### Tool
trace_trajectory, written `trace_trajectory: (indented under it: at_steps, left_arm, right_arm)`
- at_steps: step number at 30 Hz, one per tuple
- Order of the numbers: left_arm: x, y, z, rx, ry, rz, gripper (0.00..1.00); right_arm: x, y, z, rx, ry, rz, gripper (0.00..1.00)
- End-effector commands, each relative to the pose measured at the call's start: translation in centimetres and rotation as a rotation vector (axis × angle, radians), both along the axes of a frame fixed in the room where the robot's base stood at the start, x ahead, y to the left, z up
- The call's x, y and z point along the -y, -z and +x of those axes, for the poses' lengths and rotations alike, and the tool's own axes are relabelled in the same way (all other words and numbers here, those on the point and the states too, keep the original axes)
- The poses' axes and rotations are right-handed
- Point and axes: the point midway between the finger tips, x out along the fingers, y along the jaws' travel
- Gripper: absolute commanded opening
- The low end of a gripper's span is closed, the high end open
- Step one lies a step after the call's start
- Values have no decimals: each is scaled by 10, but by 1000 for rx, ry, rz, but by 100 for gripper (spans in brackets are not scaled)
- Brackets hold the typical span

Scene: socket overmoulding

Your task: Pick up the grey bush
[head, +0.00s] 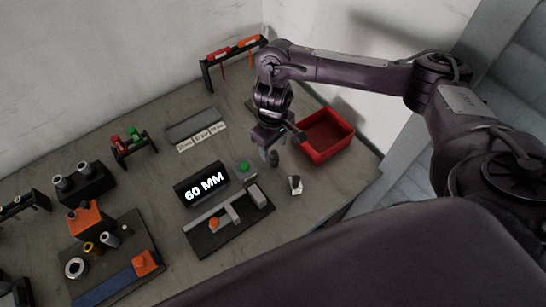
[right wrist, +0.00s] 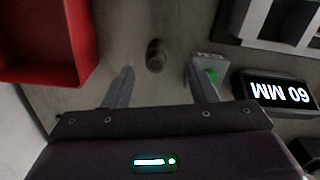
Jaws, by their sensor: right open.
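My left gripper is not in view.
A red bin (head: 325,136) stands right of the gripper, at left in the wrist view. A green button (head: 243,167), the "60 MM" display (head: 202,186) and a black fixture (head: 228,221) lie left. Silver bushes sit on a black block (head: 84,186).

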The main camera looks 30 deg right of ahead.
Motion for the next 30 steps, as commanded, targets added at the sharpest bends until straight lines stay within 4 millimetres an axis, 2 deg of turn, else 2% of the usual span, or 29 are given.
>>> trace_trajectory:
  at_steps: [9,12,20,30]
  left_arm:
    - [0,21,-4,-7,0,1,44]
    - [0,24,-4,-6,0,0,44]
    - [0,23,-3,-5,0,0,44]
    - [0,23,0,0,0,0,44]
  right_arm:
    - [4,48,2,-1,-1,3,52]
    - [4,55,2,0,-1,2,52]
    - [5,54,3,4,-3,1,52]
    - [5,54,3,3,-3,2,9]
